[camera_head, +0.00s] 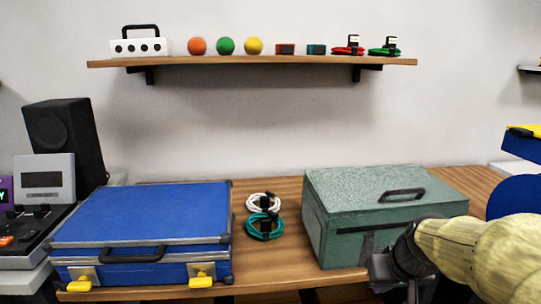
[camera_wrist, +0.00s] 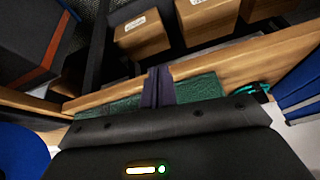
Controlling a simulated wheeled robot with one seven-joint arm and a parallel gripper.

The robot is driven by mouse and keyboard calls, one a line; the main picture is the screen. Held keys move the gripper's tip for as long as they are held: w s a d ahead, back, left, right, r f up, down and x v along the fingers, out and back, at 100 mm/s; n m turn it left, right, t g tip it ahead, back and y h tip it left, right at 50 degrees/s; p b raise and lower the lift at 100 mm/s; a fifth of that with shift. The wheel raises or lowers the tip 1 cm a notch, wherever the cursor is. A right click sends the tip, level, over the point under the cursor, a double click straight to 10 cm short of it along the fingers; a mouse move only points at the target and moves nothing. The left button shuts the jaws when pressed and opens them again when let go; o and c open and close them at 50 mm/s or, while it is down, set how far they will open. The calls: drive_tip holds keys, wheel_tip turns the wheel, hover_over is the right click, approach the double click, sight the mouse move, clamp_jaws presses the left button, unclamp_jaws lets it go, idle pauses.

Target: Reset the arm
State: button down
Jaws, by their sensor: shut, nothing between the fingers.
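My gripper (camera_head: 408,289) is at the lower right in the head view, in front of the green box and beside its right part. In the wrist view its dark fingers (camera_wrist: 158,88) are together with nothing between them. The green box (camera_head: 345,236) stands on the wooden table with its lid down and a dark handle on top. Its green surface (camera_wrist: 200,88) shows behind the fingers in the wrist view. My arm hides the box's lower right corner.
A shut blue case (camera_head: 145,215) with yellow latches stands at left on the table (camera_head: 290,185). White (camera_head: 256,202) and teal (camera_head: 273,232) coiled cables lie between case and box. A wall shelf (camera_head: 260,62) is above. Cardboard boxes (camera_wrist: 143,35) sit below the table edge.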

drive_tip(key=s+a+f+g+p, duration=0.1)
drive_tip(key=s+a+f, duration=0.3)
drive_tip(key=f, duration=0.2)
drive_tip(key=s+a+f+g, duration=0.1)
drive_tip(key=s+a+f, duration=0.3)
drive_tip(key=a+f, duration=0.15)
wheel_tip(320, 180, up, 31)
drive_tip(key=d+p, duration=0.1)
drive_tip(key=p, duration=3)
drive_tip(key=shift+w+h, duration=0.15)
drive_tip(key=shift+h, duration=0.15)
drive_tip(key=shift+d, duration=0.1)
drive_tip(key=shift+w, duration=0.1)
